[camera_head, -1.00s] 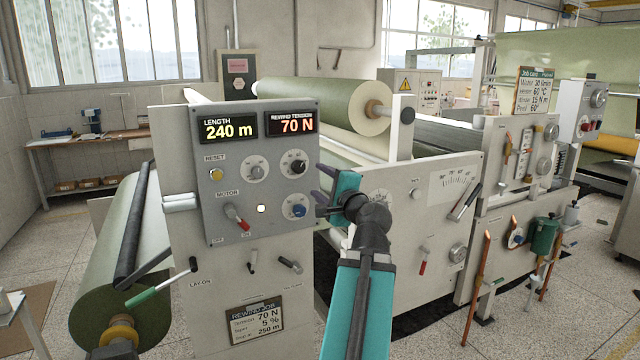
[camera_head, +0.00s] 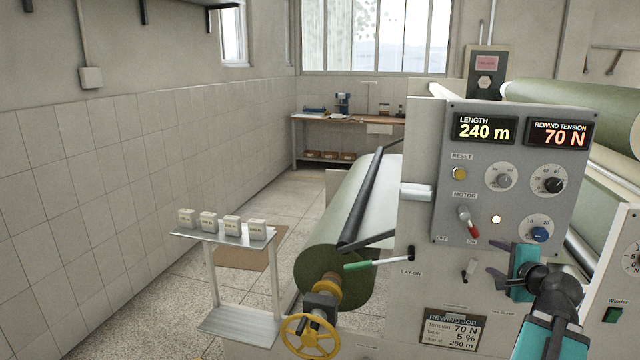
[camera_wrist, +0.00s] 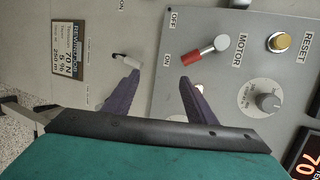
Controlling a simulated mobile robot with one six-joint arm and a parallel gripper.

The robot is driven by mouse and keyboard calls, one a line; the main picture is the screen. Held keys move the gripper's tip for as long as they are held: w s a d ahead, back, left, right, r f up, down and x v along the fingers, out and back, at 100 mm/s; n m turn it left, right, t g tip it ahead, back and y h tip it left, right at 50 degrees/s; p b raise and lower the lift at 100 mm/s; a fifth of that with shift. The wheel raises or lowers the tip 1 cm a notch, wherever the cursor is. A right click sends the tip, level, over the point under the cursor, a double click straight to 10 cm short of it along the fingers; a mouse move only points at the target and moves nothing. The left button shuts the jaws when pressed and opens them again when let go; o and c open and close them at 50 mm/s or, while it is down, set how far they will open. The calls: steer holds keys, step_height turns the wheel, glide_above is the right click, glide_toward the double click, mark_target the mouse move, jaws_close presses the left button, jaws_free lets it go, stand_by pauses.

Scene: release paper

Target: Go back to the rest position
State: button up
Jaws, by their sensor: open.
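My gripper (camera_head: 497,262) is open and empty in front of the lower part of the grey control panel (camera_head: 585,130). In the wrist view its two dark fingers (camera_wrist: 160,85) stand apart, with nothing between them but the panel face. The red motor switch (camera_head: 468,224) is on the panel above the gripper; in the wrist view it shows just beyond the fingertips (camera_wrist: 207,52). A small lever (camera_wrist: 127,60) is near the other fingertip. I cannot tell from these views whether a finger touches either one. The displays read 240 m and 70 N.
A green roll (camera_head: 325,262) with a yellow handwheel (camera_head: 310,336) stands left of the panel. A green-handled lever (camera_head: 372,265) sticks out beside it. A small metal stand (camera_head: 195,236) holds several labelled blocks. Floor shows between the stand and the back workbench (camera_head: 345,121).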

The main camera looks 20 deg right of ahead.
steer(key=w+a+f+n+g+y, duration=0.25)
steer(key=w+a+f+n, duration=0.2)
steer(key=a+f, duration=0.8)
steer(key=w+a+f+n+g+y, duration=0.25)
steer(key=w+a+f+y, duration=0.2)
steer(key=a+f, duration=0.85)
steer(key=s+a+f+n+g+y, duration=0.1)
steer(key=s+a+f+n+g, duration=0.2)
steer(key=a+f, duration=0.55)
steer(key=s+a+f+n+g+y, duration=0.1)
steer(key=s+a+f+n+g, duration=0.15)
steer(key=a+f, duration=0.6)
steer(key=s+a+f+n+g+h, duration=0.1)
steer(key=s+a+f+n+g, duration=0.3)
steer(key=s+f, duration=0.5)
steer(key=s+a+f+n+g+h, duration=0.2)
steer(key=s+a+f+n+g, duration=0.2)
steer(key=s, duration=1.1)
steer(key=a+f+n, duration=0.3)
steer(key=a+f, duration=0.1)
steer(key=f, duration=0.2)
steer(key=shift+s, duration=0.35)
steer(key=shift+d, duration=0.15)
